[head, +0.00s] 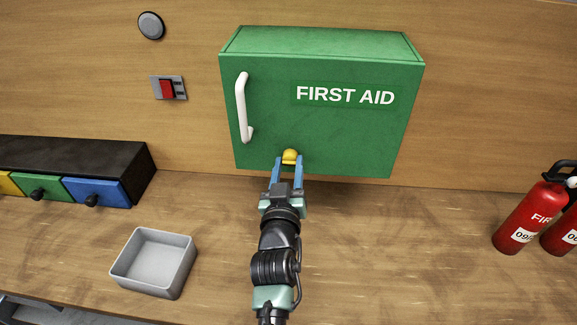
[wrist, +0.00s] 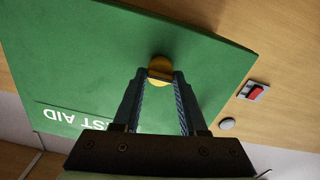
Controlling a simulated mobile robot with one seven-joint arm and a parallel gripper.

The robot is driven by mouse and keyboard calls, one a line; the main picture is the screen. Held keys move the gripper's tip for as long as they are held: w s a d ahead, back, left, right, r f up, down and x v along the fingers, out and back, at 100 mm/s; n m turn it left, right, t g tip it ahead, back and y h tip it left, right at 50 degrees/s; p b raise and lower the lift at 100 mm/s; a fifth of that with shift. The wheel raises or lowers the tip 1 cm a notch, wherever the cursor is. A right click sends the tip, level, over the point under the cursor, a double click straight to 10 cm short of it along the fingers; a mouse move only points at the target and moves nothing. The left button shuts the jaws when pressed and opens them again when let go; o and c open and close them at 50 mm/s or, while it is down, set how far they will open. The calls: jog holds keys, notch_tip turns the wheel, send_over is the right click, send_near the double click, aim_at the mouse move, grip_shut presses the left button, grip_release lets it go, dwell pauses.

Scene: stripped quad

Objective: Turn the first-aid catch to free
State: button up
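The green first-aid box (head: 320,130) is on the wooden back wall, its door shut, with a white handle on the left. Its yellow catch (head: 290,156) is a small rounded knob at the door's lower edge. My gripper (head: 289,159) is at the catch, with one blue finger on each side of it. In the wrist view, the catch (wrist: 160,68) lies between and just beyond the fingertips (wrist: 160,76). The gap between the fingers is about as wide as the catch. I cannot tell whether they press on it. The catch's turn position is unclear.
A red switch (head: 167,88) and a round grey disc (head: 151,26) are on the wall at left. A grey tray (head: 154,262) is on the bench, near a dark drawer unit (head: 115,163). Red extinguishers (head: 527,217) stand at right.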

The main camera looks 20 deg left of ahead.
grip_shut()
jog(key=shift+n, duration=0.4)
jog(key=n, duration=0.4)
jog(key=shift+p, duration=0.35)
jog(key=n+p, duration=0.1)
jog(key=n, duration=0.3)
jog(key=shift+n, duration=0.3)
jog(key=n, duration=0.4)
jog(key=shift+p, duration=0.35)
jog(key=shift+f+n+p, duration=0.15)
jog(key=shift+n+p, duration=0.2)
jog(key=shift+n, duration=1.85)
